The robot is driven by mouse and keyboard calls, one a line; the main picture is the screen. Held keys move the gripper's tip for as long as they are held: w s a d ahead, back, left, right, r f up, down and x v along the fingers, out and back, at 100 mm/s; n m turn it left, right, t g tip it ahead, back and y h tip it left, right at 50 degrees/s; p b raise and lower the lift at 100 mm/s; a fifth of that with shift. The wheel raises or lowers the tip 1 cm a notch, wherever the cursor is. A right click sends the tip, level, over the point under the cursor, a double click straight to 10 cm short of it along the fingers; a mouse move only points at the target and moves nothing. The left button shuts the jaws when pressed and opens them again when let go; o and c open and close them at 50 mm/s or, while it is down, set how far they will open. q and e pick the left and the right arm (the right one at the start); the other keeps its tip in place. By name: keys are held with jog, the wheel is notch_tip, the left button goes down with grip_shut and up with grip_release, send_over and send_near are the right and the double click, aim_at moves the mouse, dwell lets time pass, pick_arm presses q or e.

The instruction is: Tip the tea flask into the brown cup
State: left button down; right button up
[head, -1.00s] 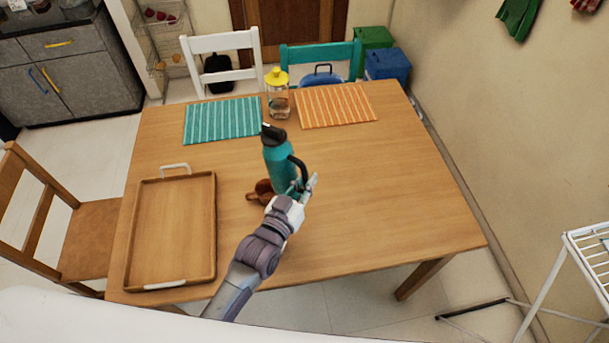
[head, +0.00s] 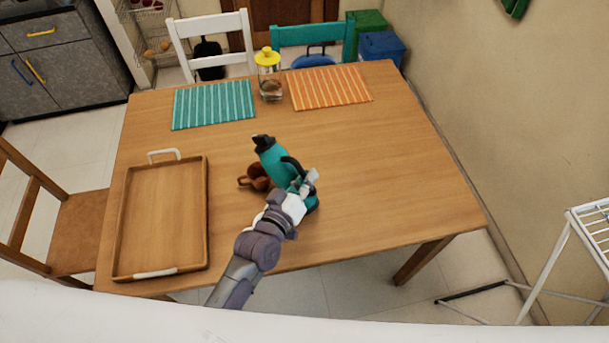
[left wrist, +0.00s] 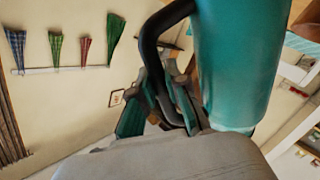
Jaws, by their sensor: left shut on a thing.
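The tea flask (head: 272,160) is teal with a black lid and a black handle. It leans to the left in the head view, its lid end above and behind the brown cup. My left gripper (head: 306,185) is shut on the flask's handle; the left wrist view shows the teal body (left wrist: 240,60) and the black handle close up. The brown cup (head: 257,179) stands on the table, left of the gripper, its handle pointing left. The flask partly covers the cup's right side. No liquid shows. My right gripper is not in view.
A wooden tray (head: 205,215) with white handles lies left on the table (head: 390,170). A yellow-lidded glass jar (head: 269,85) stands at the back between a teal placemat (head: 213,104) and an orange placemat (head: 330,86). The table's right side is clear.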

pick_arm(q)
jog(key=shift+d+f+n, duration=0.1)
jog(key=shift+f+n, duration=0.2)
jog(key=shift+r, duration=0.1)
jog(key=shift+n, duration=0.5)
jog(key=shift+f+n+g, duration=0.3)
jog(key=shift+n+h+p, duration=0.4)
jog(key=shift+p, duration=0.05)
dwell(1.4)
jog(key=shift+w+a+f+n, duration=0.1)
jog(key=shift+a+f+n, duration=0.05)
jog(key=shift+a+n, duration=0.15)
dwell(1.0)
